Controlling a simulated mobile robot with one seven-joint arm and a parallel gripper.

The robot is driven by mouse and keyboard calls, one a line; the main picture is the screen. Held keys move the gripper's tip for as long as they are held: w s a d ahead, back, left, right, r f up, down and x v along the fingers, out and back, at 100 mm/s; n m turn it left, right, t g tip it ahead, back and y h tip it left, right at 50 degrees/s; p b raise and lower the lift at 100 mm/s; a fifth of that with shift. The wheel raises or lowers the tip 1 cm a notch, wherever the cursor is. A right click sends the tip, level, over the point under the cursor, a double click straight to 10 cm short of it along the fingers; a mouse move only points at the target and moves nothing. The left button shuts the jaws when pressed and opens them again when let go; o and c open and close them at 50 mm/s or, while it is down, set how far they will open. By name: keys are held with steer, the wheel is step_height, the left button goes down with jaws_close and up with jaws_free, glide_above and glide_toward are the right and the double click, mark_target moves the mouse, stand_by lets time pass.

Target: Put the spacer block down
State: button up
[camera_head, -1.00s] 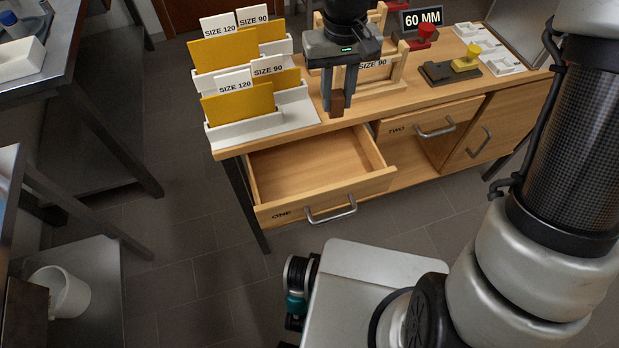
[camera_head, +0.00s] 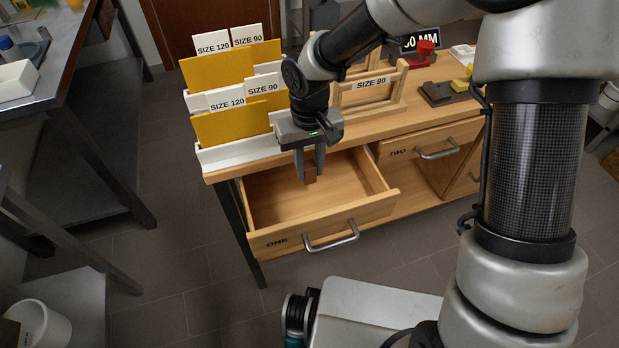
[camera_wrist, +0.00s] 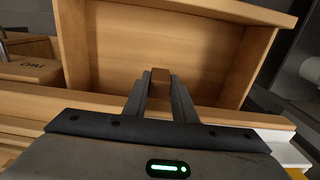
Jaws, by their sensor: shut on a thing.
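The spacer block is a small brown block (camera_head: 310,174) held between the fingertips of my gripper (camera_head: 309,168). My gripper is shut on it, over the open drawer marked ONE (camera_head: 264,244). In the wrist view the block (camera_wrist: 160,76) shows between the two fingers, with the drawer's bare wooden floor (camera_wrist: 205,60) behind it. The block seems to be above or just inside the drawer's opening; I cannot tell its exact height over the floor. The drawer looks empty.
White racks with yellow panels and SIZE 120 and SIZE 90 cards (camera_head: 228,128) stand left on the bench. A wooden SIZE 90 rack (camera_head: 370,100) stands behind my gripper. Drawer TWO (camera_head: 428,146) sticks out slightly at right. A steel table (camera_head: 75,75) stands at far left.

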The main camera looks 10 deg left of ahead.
mark_target(310, 178)
steer(key=shift+f+b, duration=0.45)
steer(key=shift+f, duration=1.55)
steer(key=shift+f, duration=0.15)
steer(key=o, duration=1)
steer(key=shift+o, duration=0.2)
step_height(310, 178, up, 12)
steer(key=p, duration=0.3)
steer(key=shift+r, duration=0.2)
